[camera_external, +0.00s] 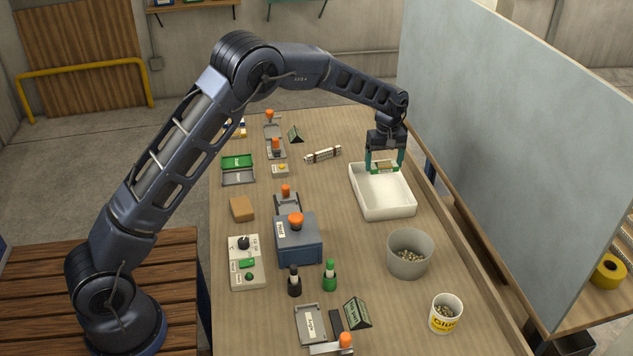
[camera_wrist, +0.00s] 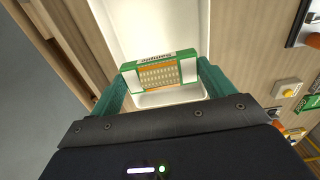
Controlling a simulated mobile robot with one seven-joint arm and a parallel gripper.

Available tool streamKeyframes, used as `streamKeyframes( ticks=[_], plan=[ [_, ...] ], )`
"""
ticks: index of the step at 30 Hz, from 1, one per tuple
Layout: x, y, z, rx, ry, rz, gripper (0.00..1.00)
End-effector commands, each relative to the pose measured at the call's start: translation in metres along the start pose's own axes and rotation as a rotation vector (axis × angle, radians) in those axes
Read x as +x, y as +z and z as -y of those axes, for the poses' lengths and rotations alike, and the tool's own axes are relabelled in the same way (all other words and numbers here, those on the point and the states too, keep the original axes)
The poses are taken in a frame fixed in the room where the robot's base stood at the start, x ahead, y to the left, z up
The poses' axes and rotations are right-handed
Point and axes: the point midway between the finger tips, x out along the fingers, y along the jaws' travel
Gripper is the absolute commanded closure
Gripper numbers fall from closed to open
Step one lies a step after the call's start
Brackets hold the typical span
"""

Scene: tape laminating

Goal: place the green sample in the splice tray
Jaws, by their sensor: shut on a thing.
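The green sample (camera_external: 384,169) is a flat block with green ends, an orange gridded middle and a white label strip with print too small to read surely; it also shows in the wrist view (camera_wrist: 158,75). My gripper (camera_external: 384,163) is shut on it, with one green finger at each end. The sample is held over the far end of a white, open rectangular tray (camera_external: 388,211). The tray's pale inside and wall show behind the sample in the wrist view (camera_wrist: 150,25). I see nothing else in the tray. Whether the sample touches the tray floor I cannot tell.
A grey bin (camera_external: 409,261) with small bits stands just in front of the tray. A white glue cup (camera_external: 446,317) is nearer. A blue press (camera_external: 298,243) with an orange knob and a control box (camera_external: 247,262) stand left. A tall panel (camera_external: 520,130) rises to the right.

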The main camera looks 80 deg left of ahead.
Motion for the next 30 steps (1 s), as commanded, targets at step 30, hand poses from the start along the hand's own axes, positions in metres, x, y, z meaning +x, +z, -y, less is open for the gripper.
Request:
streamKeyframes(
  ticks=[30],
  plan=[
    [0.093,0.000,0.000,0.001,0.000,-0.001,0.42]
  ],
)
